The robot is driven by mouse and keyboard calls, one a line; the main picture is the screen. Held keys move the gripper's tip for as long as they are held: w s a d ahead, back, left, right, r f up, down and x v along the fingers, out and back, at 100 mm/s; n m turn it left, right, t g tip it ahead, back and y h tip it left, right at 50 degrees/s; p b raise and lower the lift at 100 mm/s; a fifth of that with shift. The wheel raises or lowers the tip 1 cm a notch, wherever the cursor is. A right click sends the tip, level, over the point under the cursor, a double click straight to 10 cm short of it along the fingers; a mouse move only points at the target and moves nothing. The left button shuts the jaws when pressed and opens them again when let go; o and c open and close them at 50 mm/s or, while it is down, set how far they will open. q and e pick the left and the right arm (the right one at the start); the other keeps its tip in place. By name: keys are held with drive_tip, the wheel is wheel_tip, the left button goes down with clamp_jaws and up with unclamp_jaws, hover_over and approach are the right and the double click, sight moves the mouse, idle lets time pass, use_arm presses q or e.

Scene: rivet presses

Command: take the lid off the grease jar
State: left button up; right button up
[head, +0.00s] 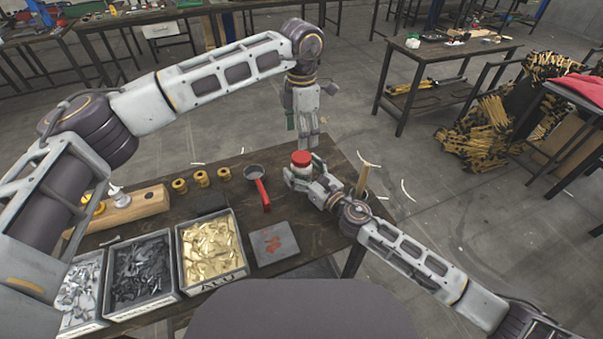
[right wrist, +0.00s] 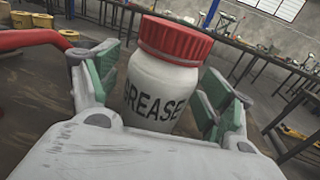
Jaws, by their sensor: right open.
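The grease jar is white with the word GREASE on it and stands upright in the right wrist view (right wrist: 155,95). Its ribbed red lid (right wrist: 175,40) is on top, and the lid also shows in the head view (head: 301,158). My right gripper (head: 301,174) is open around the jar's body, with a green-padded finger on each side. In the right wrist view, a gap shows between the jar and at least the right finger. My left gripper (head: 305,143) hangs pointing down just behind and above the jar. Whether its fingers are apart is too small to tell.
The dark workbench (head: 225,165) bears a pot with a red handle (head: 263,193), several brass bushings (head: 201,178), a grey box (head: 275,243) and bins of parts (head: 212,250). A wooden-looking stick (head: 362,177) stands right of the jar. Another table (head: 440,52) is behind.

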clamp_jaws()
idle(0.4)
use_arm(q)
drive_tip(key=m, duration=0.6)
drive_tip(key=shift+m, duration=0.4)
drive_tip(key=m, duration=0.6)
drive_tip(key=shift+m, duration=0.4)
drive_tip(key=m, duration=0.6)
drive_tip(key=shift+m, duration=0.4)
drive_tip(key=m, duration=0.6)
drive_tip(key=shift+m, duration=0.3)
drive_tip(key=shift+f, duration=0.2)
